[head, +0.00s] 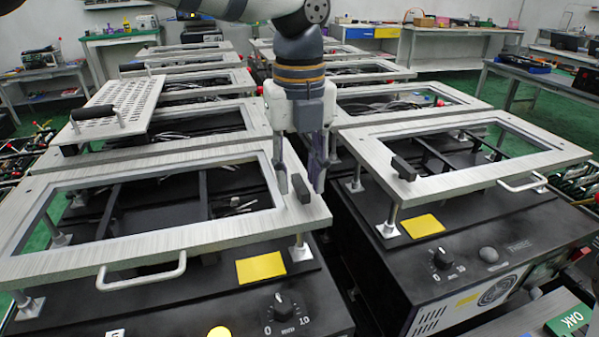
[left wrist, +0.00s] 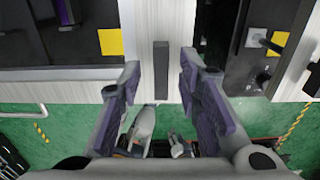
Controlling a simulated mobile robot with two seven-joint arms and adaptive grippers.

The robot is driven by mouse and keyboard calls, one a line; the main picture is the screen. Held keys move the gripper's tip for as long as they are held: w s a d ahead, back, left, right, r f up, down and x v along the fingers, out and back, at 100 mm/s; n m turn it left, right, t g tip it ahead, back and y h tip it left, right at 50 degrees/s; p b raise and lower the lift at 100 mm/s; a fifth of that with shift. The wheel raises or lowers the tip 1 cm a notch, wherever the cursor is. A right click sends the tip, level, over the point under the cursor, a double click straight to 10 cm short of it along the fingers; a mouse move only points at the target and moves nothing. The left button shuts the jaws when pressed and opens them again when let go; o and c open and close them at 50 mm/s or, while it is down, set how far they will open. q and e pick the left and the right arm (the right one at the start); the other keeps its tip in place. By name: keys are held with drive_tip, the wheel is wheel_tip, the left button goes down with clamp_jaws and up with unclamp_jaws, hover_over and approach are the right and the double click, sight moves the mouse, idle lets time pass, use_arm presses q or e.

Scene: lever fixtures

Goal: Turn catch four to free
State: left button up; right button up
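A dark block-shaped catch (head: 300,188) stands on the front right corner of the left pale metal frame (head: 120,250). My left gripper (head: 301,178) hangs over that corner, fingers pointing down, open, one on either side of the catch. In the left wrist view the catch (left wrist: 161,70) shows upright between the two purple-grey fingers, with gaps on both sides. A similar dark catch (head: 403,168) lies on the near left corner of the right frame (head: 480,180). I see no number on either catch. My right gripper is not in view.
Black machine housings with yellow labels (head: 261,267) and dials (head: 284,306) stand under the frames. A handle (head: 142,277) sticks out at the front of the left frame. More frames run back in two rows. A narrow gap separates the rows.

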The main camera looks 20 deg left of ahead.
use_arm(q)
drive_tip(key=shift+f, duration=0.2)
drive_tip(key=shift+w, duration=0.1)
clamp_jaws()
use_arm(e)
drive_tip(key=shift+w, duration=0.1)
use_arm(q)
drive_tip(key=shift+r, duration=0.1)
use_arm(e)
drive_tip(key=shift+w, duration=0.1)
